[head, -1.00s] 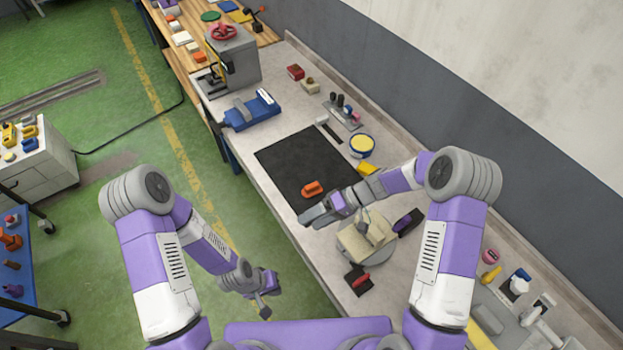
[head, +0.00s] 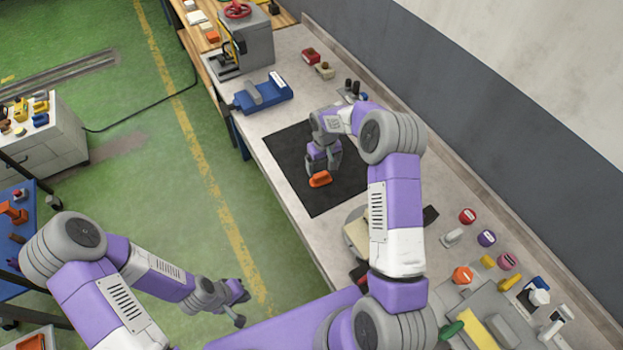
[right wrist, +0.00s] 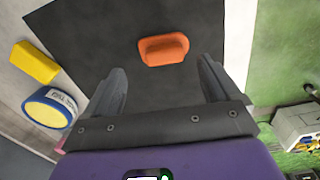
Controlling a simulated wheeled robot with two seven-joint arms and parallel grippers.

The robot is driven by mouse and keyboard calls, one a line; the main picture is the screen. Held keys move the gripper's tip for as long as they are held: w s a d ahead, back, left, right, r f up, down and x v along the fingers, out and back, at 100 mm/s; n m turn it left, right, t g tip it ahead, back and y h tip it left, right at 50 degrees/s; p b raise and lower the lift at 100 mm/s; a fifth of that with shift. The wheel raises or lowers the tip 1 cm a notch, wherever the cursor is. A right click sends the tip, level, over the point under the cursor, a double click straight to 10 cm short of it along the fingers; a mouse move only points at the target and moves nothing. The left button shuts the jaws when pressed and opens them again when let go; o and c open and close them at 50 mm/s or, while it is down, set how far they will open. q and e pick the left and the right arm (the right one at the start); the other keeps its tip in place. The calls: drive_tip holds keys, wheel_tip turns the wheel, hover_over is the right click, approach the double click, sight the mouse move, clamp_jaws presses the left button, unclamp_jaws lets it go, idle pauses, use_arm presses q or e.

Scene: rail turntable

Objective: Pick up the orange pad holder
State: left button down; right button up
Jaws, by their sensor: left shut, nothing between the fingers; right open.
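The orange pad holder (head: 320,179) lies on the black mat (head: 342,197) on the workbench. In the right wrist view the pad holder (right wrist: 164,49) lies ahead of and between the two fingers, apart from them. My right gripper (right wrist: 165,85) is open and empty above the mat. In the head view my right gripper (head: 321,168) is right at the pad holder, its fingertips mostly hidden. My left gripper (head: 241,306) is shut and empty, over the green floor away from the bench.
A blue vise-like tool (head: 262,93) and a grey press (head: 246,42) stand further along the bench. In the right wrist view a yellow block (right wrist: 36,63) and a round blue-and-yellow tin (right wrist: 50,107) lie left of the mat. The mat around the pad holder is clear.

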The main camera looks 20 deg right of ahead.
sight(321, 174)
drive_tip(key=f, duration=0.4)
drive_tip(key=f+p, duration=0.1)
drive_tip(key=f, duration=0.1)
drive_tip(key=shift+w+a+f, duration=0.25)
drive_tip(key=shift+w, duration=0.05)
drive_tip(key=c, duration=0.7)
drive_tip(key=shift+o, duration=0.2)
wheel_tip(321, 174, up, 10)
drive_tip(key=shift+r+b, duration=0.1)
drive_tip(key=shift+b, duration=0.4)
drive_tip(key=o, duration=0.3)
drive_tip(key=shift+c, duration=1)
